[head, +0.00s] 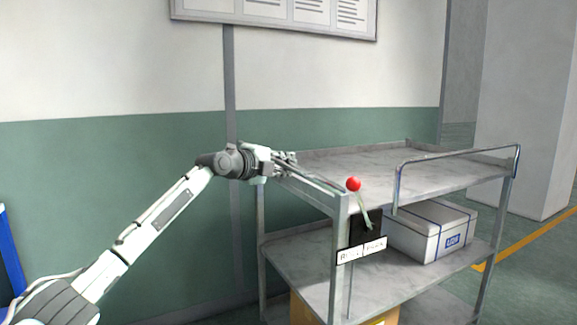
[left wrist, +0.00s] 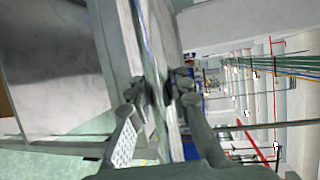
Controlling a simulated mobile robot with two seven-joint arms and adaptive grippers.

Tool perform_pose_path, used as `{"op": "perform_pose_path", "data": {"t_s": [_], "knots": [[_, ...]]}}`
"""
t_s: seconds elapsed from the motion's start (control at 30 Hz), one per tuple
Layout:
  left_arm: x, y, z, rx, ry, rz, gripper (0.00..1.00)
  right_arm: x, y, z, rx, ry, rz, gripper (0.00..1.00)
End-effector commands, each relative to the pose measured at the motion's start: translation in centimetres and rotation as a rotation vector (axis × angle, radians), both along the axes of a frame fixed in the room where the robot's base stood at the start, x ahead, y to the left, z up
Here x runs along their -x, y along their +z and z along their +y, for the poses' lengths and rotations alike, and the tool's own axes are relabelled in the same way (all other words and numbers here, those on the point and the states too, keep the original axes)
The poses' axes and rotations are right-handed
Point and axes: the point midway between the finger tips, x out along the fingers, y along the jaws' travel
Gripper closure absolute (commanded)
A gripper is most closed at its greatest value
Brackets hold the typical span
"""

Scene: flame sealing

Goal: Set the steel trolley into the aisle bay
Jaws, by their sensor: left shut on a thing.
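The steel trolley (head: 345,164) stands in front of the green and white wall in the head view. It has stacked grey shelves, and a bent tube handle (head: 455,153) rises at its right end. My left gripper (head: 287,164) is shut on the trolley's left top edge rail. In the left wrist view my left gripper (left wrist: 160,92) has its fingers on both sides of this rail (left wrist: 150,45). A lever with a red knob (head: 353,184) stands at the trolley's near left corner, above a white label (head: 362,249). My right gripper is not in view.
A white box with blue bands (head: 430,232) sits on the middle shelf, and a tan carton (head: 303,310) shows lower down. A yellow floor line (head: 530,242) runs at the right beside a pale pillar (head: 525,110). Floor shows free there. A blue object (head: 9,250) is at the far left.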

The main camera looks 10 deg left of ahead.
Motion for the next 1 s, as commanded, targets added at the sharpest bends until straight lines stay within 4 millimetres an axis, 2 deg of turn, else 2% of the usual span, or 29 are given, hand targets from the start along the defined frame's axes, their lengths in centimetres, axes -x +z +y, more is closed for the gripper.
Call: {"op": "perform_pose_path", "data": {"t_s": [0.03,0.2,0.23,0.43,0.77,0.87,1.0], "knots": [[0.3,0.2,-0.9,0.005,-0.015,0.000,1.00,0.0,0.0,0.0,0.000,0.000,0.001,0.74],[0.3,0.1,-0.9,0.004,-0.015,0.000,1.00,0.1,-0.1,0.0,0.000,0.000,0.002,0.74],[0.3,0.1,-0.9,0.004,-0.015,0.000,0.82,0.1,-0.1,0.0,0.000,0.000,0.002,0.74],[0.2,0.1,-0.5,0.003,-0.009,0.000,0.59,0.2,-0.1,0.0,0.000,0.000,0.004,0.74],[0.3,0.0,0.0,0.000,-0.004,0.001,0.59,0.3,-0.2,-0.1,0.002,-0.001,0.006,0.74],[1.1,0.2,0.6,0.000,-0.003,0.000,0.59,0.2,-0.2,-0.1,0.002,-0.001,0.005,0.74],[3.3,0.6,2.0,-0.002,-0.003,-0.001,0.59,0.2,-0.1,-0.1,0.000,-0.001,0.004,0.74]]}}
